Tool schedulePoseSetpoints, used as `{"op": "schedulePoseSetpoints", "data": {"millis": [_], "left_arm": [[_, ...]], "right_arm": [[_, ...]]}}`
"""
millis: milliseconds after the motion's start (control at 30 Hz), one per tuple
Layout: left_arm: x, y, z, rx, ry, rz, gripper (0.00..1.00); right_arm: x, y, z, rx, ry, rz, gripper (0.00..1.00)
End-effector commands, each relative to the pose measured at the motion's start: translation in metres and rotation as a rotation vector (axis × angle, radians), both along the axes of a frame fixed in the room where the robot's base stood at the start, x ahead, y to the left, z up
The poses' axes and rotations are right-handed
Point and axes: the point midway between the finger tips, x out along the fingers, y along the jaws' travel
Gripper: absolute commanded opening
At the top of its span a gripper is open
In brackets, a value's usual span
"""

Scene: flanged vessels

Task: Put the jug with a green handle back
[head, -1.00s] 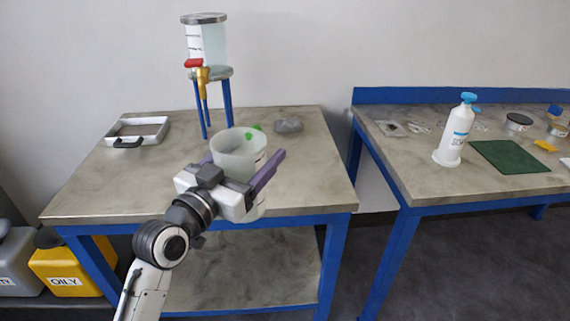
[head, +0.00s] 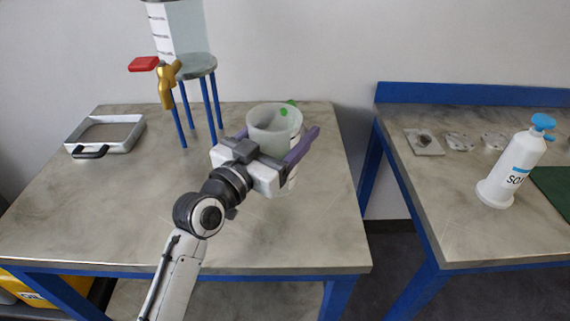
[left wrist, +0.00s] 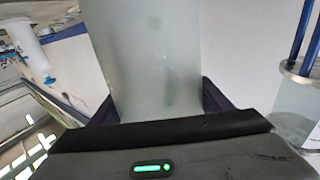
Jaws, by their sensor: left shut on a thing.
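The jug (head: 273,121) is a pale, translucent round vessel. A bit of its green handle (head: 287,108) shows at its far side in the head view. My left gripper (head: 284,152) is shut on the jug, with purple fingers at its sides, and holds it upright over the right part of the left table. Whether the jug's base touches the table cannot be told. In the left wrist view the jug (left wrist: 155,60) fills the middle, between the dark fingers. My right gripper is not in view.
The left table (head: 110,215) holds a white tray (head: 75,133) with a black handle and a stool-like stand (head: 197,66) bearing a clear vessel with a gold tap (head: 167,82). A gap separates the right table (head: 430,190), where a soap bottle (head: 512,170) stands. The left table's front is clear.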

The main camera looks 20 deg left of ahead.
Motion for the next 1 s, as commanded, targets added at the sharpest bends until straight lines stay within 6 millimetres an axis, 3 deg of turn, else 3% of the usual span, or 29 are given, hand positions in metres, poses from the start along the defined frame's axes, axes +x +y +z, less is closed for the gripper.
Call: {"op": "schedulePoseSetpoints", "data": {"millis": [33,433,867,900,1000], "left_arm": [[0.000,0.000,-0.012,0.001,0.002,-0.001,0.18],[0.000,0.000,-0.058,0.001,-0.001,0.000,0.18],[0.000,0.001,-0.066,0.000,-0.002,0.001,0.18],[0.000,0.000,-0.066,0.001,-0.001,0.001,0.76],[0.000,0.000,-0.065,0.000,-0.001,0.001,0.90]], "right_arm": [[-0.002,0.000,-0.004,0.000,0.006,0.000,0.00],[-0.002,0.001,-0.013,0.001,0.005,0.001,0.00],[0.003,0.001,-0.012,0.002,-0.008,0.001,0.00],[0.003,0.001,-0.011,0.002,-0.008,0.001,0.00],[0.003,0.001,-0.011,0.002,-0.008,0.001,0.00]]}}
